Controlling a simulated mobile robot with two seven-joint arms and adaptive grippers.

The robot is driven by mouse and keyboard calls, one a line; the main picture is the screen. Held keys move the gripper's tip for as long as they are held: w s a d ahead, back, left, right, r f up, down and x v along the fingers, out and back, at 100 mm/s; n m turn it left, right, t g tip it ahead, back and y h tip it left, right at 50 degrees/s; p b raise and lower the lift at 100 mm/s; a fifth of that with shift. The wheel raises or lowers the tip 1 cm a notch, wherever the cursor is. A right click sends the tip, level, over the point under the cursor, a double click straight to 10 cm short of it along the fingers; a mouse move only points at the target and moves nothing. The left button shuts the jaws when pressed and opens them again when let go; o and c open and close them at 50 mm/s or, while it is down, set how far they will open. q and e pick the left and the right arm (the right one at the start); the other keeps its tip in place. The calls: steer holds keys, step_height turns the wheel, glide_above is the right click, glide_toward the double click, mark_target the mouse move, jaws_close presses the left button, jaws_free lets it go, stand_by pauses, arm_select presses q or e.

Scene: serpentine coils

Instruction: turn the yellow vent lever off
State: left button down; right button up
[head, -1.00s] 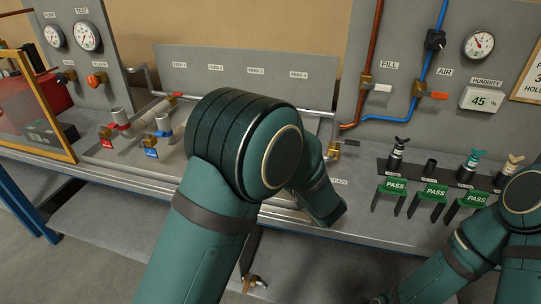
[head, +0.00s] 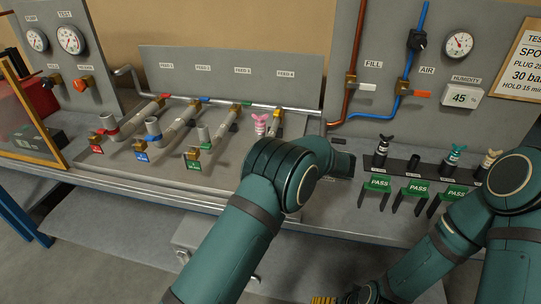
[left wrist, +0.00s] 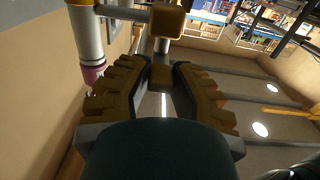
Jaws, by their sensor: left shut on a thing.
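The yellow vent lever is hidden behind my left arm in the head view; the yellow-banded feed line (head: 278,113) with a pink plug (head: 260,124) shows just beyond. In the left wrist view a brass valve body (left wrist: 168,20) is ahead of my left gripper (left wrist: 157,76), with the pink plug (left wrist: 93,76) to its left. The tan fingers are closed around a small piece below the valve, apparently the yellow vent lever; its colour and angle are unclear. My right gripper (head: 323,299) is partly visible at the bottom edge of the head view; its jaw opening is cut off.
Red (head: 97,149), blue (head: 141,157) and green (head: 194,165) tagged valves stand to the left along the bench. Plugs and green PASS tags (head: 377,184) are at the right. A back panel (head: 220,65) stands behind the feed lines.

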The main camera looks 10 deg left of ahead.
arm_select(q)
steer(key=shift+w+a+r+g, duration=0.1)
steer(key=shift+a+g, duration=0.05)
steer(key=shift+g, duration=0.15)
steer(key=c, duration=0.8)
jaws_free()
step_height(320, 180, up, 10)
steer(key=shift+f, duration=0.1)
